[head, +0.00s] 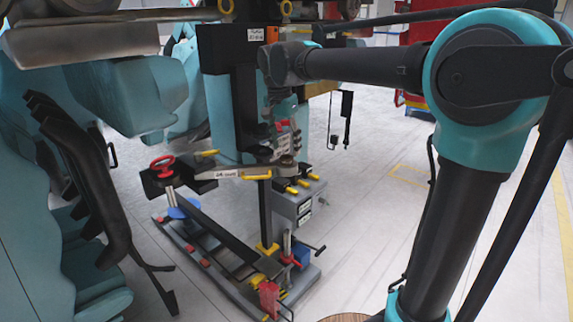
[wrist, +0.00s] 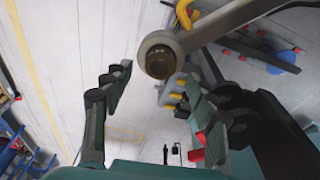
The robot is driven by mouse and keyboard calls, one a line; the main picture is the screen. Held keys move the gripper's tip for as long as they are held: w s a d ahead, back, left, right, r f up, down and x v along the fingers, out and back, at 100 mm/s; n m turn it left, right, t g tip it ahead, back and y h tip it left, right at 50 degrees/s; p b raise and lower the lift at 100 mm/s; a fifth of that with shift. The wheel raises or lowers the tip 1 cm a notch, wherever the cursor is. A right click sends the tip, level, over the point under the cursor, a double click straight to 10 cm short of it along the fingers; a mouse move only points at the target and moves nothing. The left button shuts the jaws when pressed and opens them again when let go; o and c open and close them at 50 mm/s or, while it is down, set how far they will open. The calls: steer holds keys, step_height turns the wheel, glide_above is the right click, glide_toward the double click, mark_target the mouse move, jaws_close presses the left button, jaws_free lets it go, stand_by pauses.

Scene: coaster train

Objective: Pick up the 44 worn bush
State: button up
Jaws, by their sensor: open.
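A brown-bronze ring, which looks like the worn bush (wrist: 160,62), sits in the round grey eye at the end of a lever arm (wrist: 215,22) in the wrist view. In the head view the labelled lever (head: 228,173) lies level across the stand, its eye end at the right below my gripper. The bush cannot be made out clearly there. My gripper (wrist: 157,95) is open and empty, with a dark green finger on either side of the view and the bush beyond the gap. In the head view my gripper (head: 284,138) points down, close above the eye end.
A black column (head: 245,105) stands right behind the lever. A grey box with yellow handles (head: 297,190) is below the eye. A red handwheel (head: 162,163) is at the lever's left. Teal seats (head: 95,280) fill the left side. Open floor (head: 365,215) lies to the right.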

mark_target(286, 163)
steer(key=shift+w+d+f, duration=0.1)
steer(key=shift+w+f, duration=0.05)
steer(key=shift+f, duration=0.75)
steer(key=shift+w+d+f, duration=0.1)
steer(key=shift+f, duration=0.8)
steer(key=c, duration=1.3)
